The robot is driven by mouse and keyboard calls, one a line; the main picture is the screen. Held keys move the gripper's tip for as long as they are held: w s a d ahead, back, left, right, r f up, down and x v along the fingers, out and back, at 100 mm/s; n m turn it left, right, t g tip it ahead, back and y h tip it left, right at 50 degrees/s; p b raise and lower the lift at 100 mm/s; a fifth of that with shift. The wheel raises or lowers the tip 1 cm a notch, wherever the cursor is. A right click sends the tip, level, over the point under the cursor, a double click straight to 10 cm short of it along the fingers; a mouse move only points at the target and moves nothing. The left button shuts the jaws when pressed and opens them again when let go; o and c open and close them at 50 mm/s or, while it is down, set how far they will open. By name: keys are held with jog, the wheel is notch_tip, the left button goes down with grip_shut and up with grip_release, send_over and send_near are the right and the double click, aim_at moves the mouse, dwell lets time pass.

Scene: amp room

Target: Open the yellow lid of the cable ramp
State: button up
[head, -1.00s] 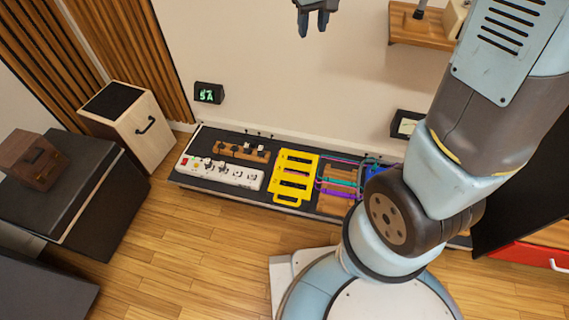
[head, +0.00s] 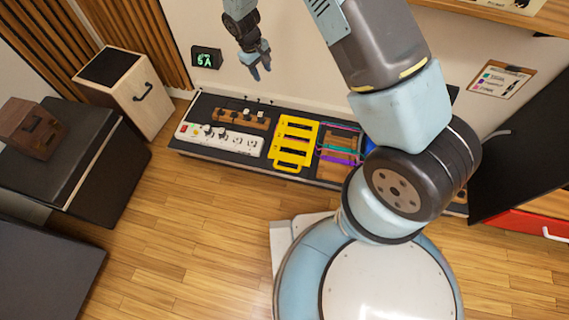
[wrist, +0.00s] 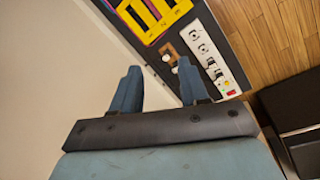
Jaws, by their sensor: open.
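The yellow lid (head: 294,143) of the cable ramp lies flat on the low dark board (head: 185,148) along the wall, with rectangular slots in it and a handle-like strip at its front edge. It looks closed. The wrist view shows part of the yellow lid (wrist: 153,18) at the top, cut off by the frame. My gripper (head: 260,74) is open and empty, pointing down in the air above the board, to the upper left of the lid. In the wrist view my gripper (wrist: 165,85) has its two blue fingers apart, with nothing between them.
A white power strip (head: 220,138) and a wooden block with knobs (head: 241,118) lie left of the lid. Coloured cables (head: 338,148) on a wooden rack lie right of it. A small display (head: 206,57) hangs on the wall. The wooden floor (head: 190,240) in front is clear.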

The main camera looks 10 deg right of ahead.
jog(key=s+a+f+n+h, duration=0.1)
jog(key=s+f, duration=0.1)
jog(key=f, duration=0.7)
jog(key=s+a+f+n, duration=0.1)
jog(key=s+a+f, duration=0.1)
jog(key=f, duration=0.6)
jog(key=n+h, duration=0.2)
jog(key=n, duration=0.1)
send_near(285, 169)
jog(key=x, duration=0.8)
jog(key=shift+w+d+f, duration=0.1)
jog(key=shift+w+d, duration=0.05)
grip_shut()
